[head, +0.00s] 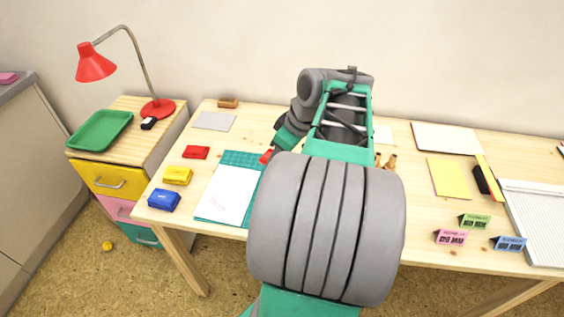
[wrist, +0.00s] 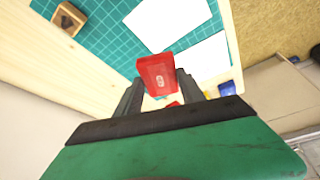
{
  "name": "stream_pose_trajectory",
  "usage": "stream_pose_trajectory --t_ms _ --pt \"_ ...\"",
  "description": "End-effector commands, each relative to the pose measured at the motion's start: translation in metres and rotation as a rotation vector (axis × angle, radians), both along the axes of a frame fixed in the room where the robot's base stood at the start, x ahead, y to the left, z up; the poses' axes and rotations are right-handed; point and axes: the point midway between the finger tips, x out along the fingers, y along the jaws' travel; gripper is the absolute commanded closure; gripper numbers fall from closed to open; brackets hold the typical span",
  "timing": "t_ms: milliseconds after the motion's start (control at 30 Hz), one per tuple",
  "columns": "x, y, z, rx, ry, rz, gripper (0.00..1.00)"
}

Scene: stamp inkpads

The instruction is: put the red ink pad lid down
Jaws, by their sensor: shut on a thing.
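My gripper (wrist: 160,84) is shut on the red ink pad lid (wrist: 157,72), which sits between its two fingers in the wrist view. In the head view the red lid (head: 266,157) shows as a small patch at the gripper's end, left of my arm, above the green cutting mat area. The red ink pad (head: 196,152) sits on the table to the left of it, apart from the gripper. A bit of red (wrist: 174,104) shows beyond the lid in the wrist view. The gap between lid and table is hard to judge.
A yellow ink pad (head: 178,175) and a blue ink pad (head: 163,200) stand in front of the red one. White paper (head: 225,195) lies on the green cutting mat (head: 240,157). A grey sheet (head: 214,121) and a wooden block (head: 228,103) are behind. My arm hides the table's middle.

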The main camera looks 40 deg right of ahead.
Motion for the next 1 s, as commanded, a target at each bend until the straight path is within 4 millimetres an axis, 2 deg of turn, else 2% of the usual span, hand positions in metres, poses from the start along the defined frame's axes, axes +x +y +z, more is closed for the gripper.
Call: stream_pose_trajectory --t_ms 200,300,400,567,733,1000 --pt "0.042 -0.045 -0.033 0.005 0.005 0.000 1.00" --pt "0.054 -0.059 -0.057 0.005 0.003 0.000 1.00" --pt "0.062 -0.069 -0.072 0.003 0.003 -0.001 1.00" --pt "0.070 -0.078 -0.085 0.001 0.001 -0.001 1.00" --pt "0.070 -0.077 -0.113 0.003 0.002 -0.002 1.00" --pt "0.070 -0.078 -0.116 0.001 0.000 -0.002 1.00"
